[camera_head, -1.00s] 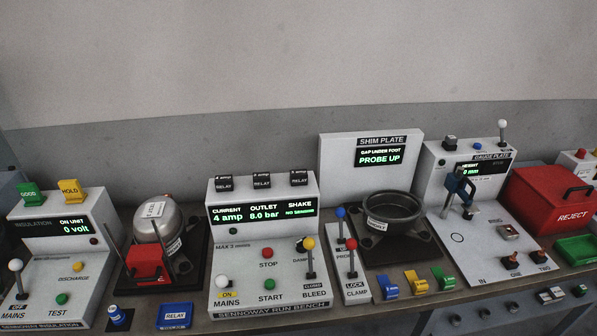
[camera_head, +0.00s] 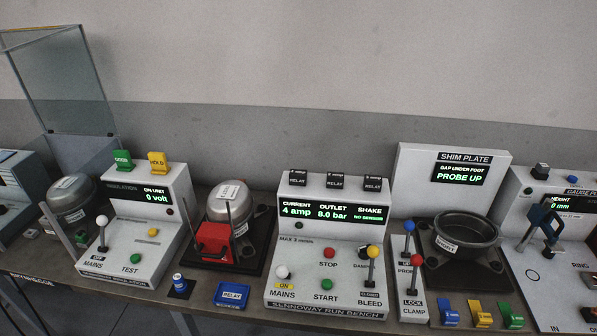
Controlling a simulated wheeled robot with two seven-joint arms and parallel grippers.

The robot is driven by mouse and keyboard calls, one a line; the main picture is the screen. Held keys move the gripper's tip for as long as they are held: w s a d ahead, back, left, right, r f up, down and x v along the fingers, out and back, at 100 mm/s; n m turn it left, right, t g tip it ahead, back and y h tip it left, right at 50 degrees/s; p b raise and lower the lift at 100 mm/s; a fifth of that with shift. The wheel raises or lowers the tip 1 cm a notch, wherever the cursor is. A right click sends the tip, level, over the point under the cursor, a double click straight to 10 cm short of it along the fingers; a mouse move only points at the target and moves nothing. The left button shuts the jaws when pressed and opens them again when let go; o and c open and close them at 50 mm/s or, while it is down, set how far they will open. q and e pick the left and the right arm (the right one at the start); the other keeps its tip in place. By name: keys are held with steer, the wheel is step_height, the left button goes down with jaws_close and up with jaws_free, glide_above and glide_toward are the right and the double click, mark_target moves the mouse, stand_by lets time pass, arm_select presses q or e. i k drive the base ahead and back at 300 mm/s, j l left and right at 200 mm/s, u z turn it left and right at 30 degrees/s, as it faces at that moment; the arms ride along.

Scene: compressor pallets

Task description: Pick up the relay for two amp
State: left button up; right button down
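Three black relays stand in a row on top of the white run bench (camera_head: 300,228): a left one (camera_head: 298,180), a middle one (camera_head: 335,182) and a right one (camera_head: 373,184). Each has the word RELAY on its face. The smaller amp marking above each word is too small to read surely, so I cannot tell which is for two amp. The bench display (camera_head: 332,212) reads 4 amp, 8.0 bar and no sensing. A blue tray (camera_head: 232,294) marked RELAY lies in front, left of the bench. Neither of my grippers is in view.
A compressor (camera_head: 232,203) with a red block (camera_head: 214,243) stands left of the bench. Beyond it is the insulation tester (camera_head: 135,235). A shim plate station (camera_head: 408,170) with a dark pot (camera_head: 466,240) stands right. Several levers rise from the bench fronts.

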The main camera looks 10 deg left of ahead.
mark_target(297, 177)
steer(key=k+j+z, duration=0.2)
steer(key=k, duration=0.3)
steer(key=k+j+z, duration=0.15)
steer(key=k, duration=0.35)
